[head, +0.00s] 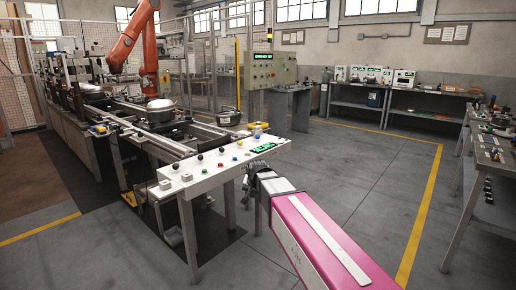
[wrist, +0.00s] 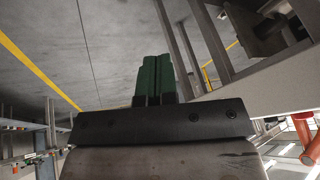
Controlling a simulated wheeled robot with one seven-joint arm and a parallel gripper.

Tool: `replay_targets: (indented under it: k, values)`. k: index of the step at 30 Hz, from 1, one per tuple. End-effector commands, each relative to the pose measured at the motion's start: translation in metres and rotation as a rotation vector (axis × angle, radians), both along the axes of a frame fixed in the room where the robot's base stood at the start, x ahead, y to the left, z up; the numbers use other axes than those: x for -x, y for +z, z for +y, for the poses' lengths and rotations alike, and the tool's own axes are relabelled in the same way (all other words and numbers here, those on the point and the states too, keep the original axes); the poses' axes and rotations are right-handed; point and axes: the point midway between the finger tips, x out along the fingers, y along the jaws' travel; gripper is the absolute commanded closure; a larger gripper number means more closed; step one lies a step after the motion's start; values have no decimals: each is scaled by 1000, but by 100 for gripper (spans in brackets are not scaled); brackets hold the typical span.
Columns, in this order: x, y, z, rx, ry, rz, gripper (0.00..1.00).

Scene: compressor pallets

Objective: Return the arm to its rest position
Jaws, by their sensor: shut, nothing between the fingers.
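My gripper (wrist: 154,62) shows in the wrist view with its two green fingers side by side, shut and empty. In the head view my pink arm reaches in from the lower right. Its dark wrist end is close to the right end of the white control console (head: 217,170); I cannot tell whether they touch. The fingers are mostly hidden or too small to make out there.
A conveyor line (head: 150,135) with metal compressor parts runs behind the console, with an orange robot arm (head: 128,40) above it. A workbench (head: 490,150) stands at the right edge. Open grey floor (head: 370,165) lies between, bounded by a yellow line.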

Motion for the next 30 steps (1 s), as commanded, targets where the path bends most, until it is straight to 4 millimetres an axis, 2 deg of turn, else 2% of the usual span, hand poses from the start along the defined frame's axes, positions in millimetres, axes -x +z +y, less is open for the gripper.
replay_targets:
  k: [1,6,9,13,15,19,30]
  values:
    - [19,-21,-30,27,7,40,100]
    - [74,-78,-109,100,59,175,100]
    - [111,-107,-149,127,97,259,100]
    - [155,-134,-189,144,143,349,100]
    - [173,-143,-203,147,162,386,100]
    - [193,-154,-217,146,188,425,100]
    - [197,-156,-221,145,196,436,100]
